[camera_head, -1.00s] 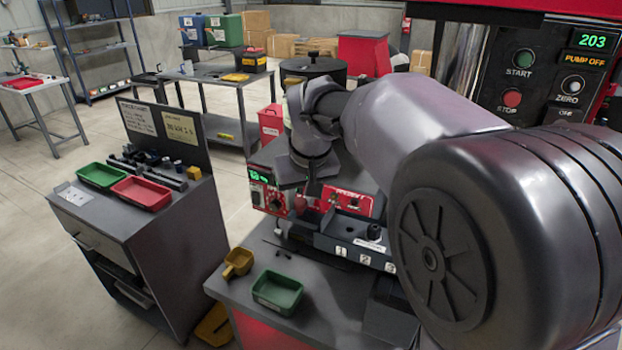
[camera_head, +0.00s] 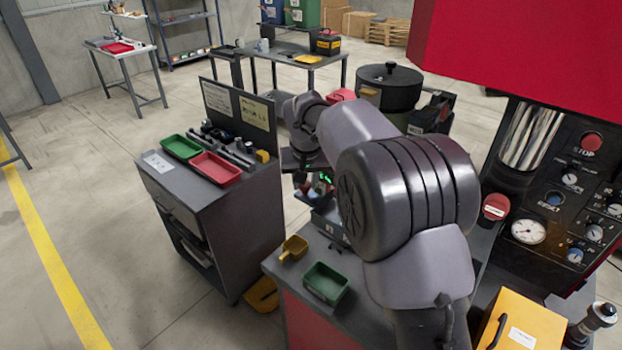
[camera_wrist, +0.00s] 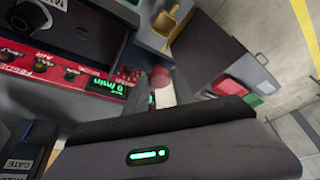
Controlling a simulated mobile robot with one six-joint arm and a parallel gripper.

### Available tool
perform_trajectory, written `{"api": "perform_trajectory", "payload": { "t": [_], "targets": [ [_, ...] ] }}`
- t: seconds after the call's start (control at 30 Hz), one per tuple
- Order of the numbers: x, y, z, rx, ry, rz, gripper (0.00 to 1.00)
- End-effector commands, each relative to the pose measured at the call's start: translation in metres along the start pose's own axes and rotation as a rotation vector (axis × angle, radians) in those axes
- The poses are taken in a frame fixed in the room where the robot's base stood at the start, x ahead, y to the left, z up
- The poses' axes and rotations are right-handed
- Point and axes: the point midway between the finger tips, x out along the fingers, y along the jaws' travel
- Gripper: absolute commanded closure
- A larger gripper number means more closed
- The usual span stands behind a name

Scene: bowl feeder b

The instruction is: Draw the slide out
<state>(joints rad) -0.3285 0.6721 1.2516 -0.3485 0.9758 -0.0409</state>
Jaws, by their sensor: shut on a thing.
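My gripper (camera_wrist: 153,90) is low in the middle of the wrist view, its dark fingers shut at a small red knob (camera_wrist: 161,72). The fingers hide part of the knob, and I cannot see clearly what it is fixed to. No slide shows plainly apart from this knob. The feeder's red panel (camera_wrist: 78,82), with a green display, is right beside the fingers. A "GATE" label (camera_wrist: 14,164) shows at the lower left. In the head view my gripper (camera_head: 312,184) is at the feeder, mostly hidden by my arm.
A green tray (camera_head: 326,284) and a yellow scoop (camera_head: 293,249) are on the bench's near left. A grey cabinet (camera_head: 215,217) with green and red trays stands left, across a narrow gap. A red press (camera_head: 540,60) and a yellow box (camera_head: 522,325) are at right.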

Motion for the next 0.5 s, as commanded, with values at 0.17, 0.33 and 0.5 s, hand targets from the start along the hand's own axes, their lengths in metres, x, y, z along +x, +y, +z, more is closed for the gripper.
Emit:
{"api": "perform_trajectory", "payload": {
  "t": [0.17,0.33,0.5],
  "targets": [
    [-0.0013,-0.0020,-0.0028,-0.001,0.008,-0.003,1.00],
    [-0.0017,-0.0022,-0.0033,-0.002,0.009,-0.003,1.00],
    [-0.0014,-0.0017,-0.0027,-0.001,0.008,-0.002,0.49]
  ]
}}
